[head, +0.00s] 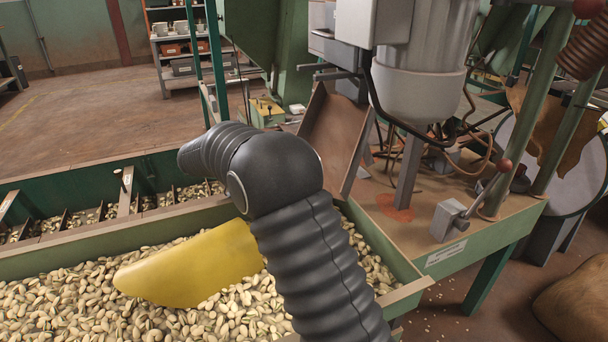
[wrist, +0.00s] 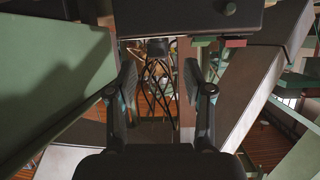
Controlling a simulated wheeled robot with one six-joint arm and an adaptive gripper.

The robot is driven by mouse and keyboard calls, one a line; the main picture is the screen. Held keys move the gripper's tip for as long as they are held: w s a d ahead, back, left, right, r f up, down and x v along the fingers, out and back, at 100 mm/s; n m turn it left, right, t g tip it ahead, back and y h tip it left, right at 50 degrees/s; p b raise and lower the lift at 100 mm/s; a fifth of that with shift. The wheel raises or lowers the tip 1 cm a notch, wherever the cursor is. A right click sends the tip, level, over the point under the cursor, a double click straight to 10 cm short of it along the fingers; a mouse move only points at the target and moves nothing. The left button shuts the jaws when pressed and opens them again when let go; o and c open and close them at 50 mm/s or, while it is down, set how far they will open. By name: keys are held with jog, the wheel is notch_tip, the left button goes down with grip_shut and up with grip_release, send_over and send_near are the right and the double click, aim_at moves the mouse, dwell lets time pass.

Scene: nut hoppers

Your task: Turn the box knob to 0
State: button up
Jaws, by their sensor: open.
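In the wrist view a dark box (wrist: 175,20) spans the top edge, with a small round knob (wrist: 229,8) on its face at the upper right. The knob's markings and setting are too small and dark to read. My gripper (wrist: 161,76) is open and empty, its two fingers apart below the box. The knob lies above and to the right of the fingertips, apart from them. In the head view my black-sleeved arm fills the middle, and my gripper cannot be made out. I cannot tell which box there carries the knob.
A bin of pistachios (head: 80,295) with a yellow scoop (head: 200,265) lies below my arm. A grey box with a lever (head: 449,220) stands on the machine table (head: 400,232) at right. A pale box (head: 355,22) hangs above. Open floor (head: 95,110) lies at the back left.

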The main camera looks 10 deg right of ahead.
jog(key=shift+x, duration=2)
jog(key=shift+r, duration=0.1)
grip_shut()
